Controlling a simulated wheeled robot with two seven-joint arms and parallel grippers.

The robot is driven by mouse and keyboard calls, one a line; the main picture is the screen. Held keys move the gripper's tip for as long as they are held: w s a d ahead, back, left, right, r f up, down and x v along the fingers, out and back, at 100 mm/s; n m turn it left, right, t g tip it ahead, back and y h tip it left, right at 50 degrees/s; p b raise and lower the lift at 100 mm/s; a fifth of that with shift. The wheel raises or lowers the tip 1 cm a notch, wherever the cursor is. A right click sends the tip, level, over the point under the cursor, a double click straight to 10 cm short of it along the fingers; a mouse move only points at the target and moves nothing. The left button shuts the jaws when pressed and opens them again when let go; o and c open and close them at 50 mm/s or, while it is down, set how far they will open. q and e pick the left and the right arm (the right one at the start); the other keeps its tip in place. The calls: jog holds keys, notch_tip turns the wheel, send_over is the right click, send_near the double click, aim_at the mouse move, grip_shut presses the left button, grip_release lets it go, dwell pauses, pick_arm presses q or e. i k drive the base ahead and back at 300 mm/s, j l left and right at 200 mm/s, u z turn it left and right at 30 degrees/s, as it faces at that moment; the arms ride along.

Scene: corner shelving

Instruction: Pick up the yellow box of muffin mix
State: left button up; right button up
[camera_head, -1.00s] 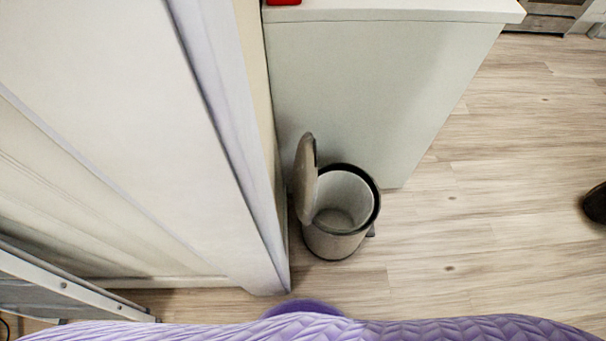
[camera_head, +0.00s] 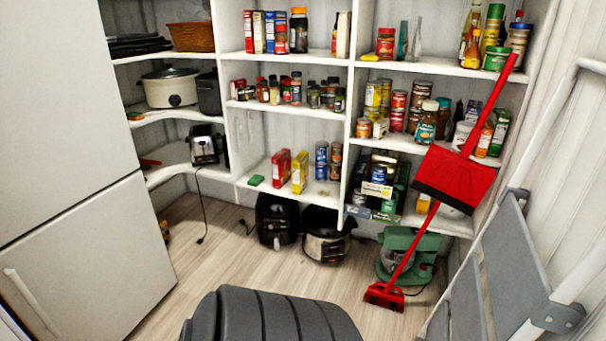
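A yellow box (camera_head: 300,172) stands upright on the lower middle shelf (camera_head: 268,196). It is right beside a red box (camera_head: 280,167) on its left, and several cans (camera_head: 328,161) stand to its right. The print on the yellow box is too small to read, so I cannot tell that it is muffin mix. Neither of my grippers is in view.
A white fridge (camera_head: 75,150) stands at left. A black appliance (camera_head: 277,220) and a cooker (camera_head: 325,238) sit on the floor below the shelf. A red broom and dustpan (camera_head: 455,178) and a folded ladder (camera_head: 515,265) are at right. A dark ribbed shape fills the bottom edge.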

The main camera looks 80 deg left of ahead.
aim_at(300, 165)
jog(key=j+u, duration=0.1)
jog(key=u, duration=0.3)
jog(key=k+j+u, duration=0.1)
jog(key=u, duration=0.35)
jog(key=j+u, duration=0.25)
jog(key=u, duration=0.15)
jog(key=j+u, duration=0.15)
jog(key=u, duration=0.25)
jog(key=j+u, duration=0.15)
jog(key=u, duration=0.3)
jog(key=j+u, duration=0.15)
jog(key=u, duration=0.25)
jog(key=i+j+z, duration=0.15)
jog(key=i+j, duration=0.3)
jog(key=i, duration=0.1)
